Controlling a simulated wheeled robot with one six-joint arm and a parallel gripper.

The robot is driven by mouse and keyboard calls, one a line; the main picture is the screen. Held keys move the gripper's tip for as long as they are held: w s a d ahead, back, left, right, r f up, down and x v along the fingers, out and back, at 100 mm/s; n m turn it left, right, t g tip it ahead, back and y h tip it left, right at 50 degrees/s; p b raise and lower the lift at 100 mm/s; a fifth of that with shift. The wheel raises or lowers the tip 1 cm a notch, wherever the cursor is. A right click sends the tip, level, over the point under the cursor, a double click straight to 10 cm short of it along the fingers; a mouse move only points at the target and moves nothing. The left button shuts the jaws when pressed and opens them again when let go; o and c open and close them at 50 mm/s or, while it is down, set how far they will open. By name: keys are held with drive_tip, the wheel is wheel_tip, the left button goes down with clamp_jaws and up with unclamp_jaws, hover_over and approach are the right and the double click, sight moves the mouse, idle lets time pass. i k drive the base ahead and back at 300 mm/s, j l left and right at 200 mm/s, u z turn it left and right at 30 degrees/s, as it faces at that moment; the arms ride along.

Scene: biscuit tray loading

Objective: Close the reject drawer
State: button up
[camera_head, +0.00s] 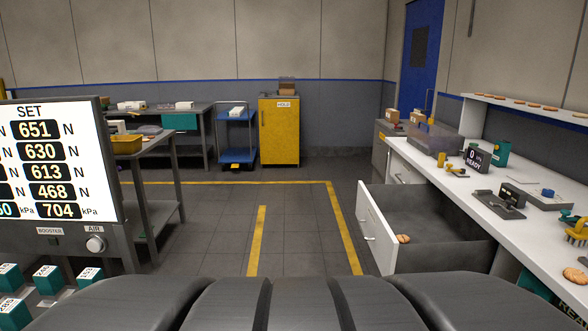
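The reject drawer (377,233) stands pulled out from under the white counter on the right. It has a white front with a pale bar handle facing left and a grey inside. One biscuit (403,239) lies in it near the front panel. The back of the drawer is hidden under the counter. My gripper is not in view. The dark rounded shapes along the bottom edge seem to be part of my own body.
The white counter (470,192) carries a scale display (477,158), small tools and a biscuit near its front. A control panel (60,165) stands close on the left. The floor between them is clear, with yellow lines. A yellow cabinet (279,135) and blue cart (237,130) stand at the back.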

sight(443, 236)
drive_tip(key=k+j, duration=0.1)
drive_tip(key=i+l, duration=0.3)
drive_tip(key=i, duration=0.2)
drive_tip(key=i+l, duration=0.3)
drive_tip(key=i, duration=0.25)
drive_tip(key=i+l, duration=0.3)
drive_tip(key=i, duration=0.2)
